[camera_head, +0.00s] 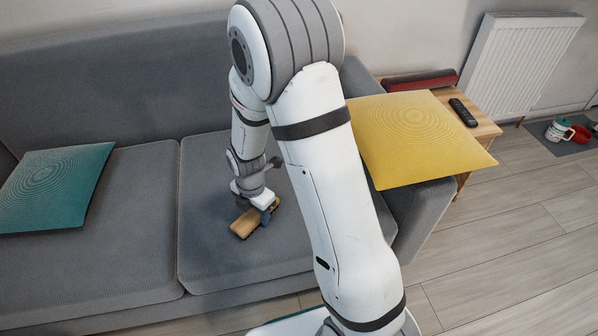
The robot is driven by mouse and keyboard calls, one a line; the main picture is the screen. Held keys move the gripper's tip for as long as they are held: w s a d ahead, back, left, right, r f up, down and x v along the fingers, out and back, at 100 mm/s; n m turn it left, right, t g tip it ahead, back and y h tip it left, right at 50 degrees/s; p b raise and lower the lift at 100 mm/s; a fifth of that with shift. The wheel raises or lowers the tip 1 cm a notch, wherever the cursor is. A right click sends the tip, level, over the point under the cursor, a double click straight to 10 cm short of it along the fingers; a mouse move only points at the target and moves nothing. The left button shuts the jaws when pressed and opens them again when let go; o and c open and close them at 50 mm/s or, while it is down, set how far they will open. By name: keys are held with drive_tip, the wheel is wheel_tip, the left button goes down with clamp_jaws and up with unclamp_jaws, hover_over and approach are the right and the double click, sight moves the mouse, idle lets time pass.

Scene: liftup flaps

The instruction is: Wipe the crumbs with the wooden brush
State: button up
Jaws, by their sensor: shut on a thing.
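The wooden brush (243,226) is a light brown block low over the right seat cushion of the grey sofa (215,251). My gripper (266,211) points down and is shut on the brush. The brush looks on or just above the cushion; I cannot tell whether its underside touches. No crumbs can be made out on the cushion at this size; my arm hides part of the seat.
A teal pillow (56,186) lies on the left cushion. A yellow pillow (415,137) lies over the right armrest and side table (486,128), which holds a remote (463,112). A radiator (520,65) and mugs (559,128) are at the right. The middle of the seat is clear.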

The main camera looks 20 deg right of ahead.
wheel_tip(320, 180, up, 3)
drive_tip(key=shift+r+p, duration=0.2)
drive_tip(key=shift+p, duration=0.4)
drive_tip(key=shift+r+p, duration=1.95)
drive_tip(key=shift+r, duration=0.45)
drive_tip(key=shift+d, duration=0.1)
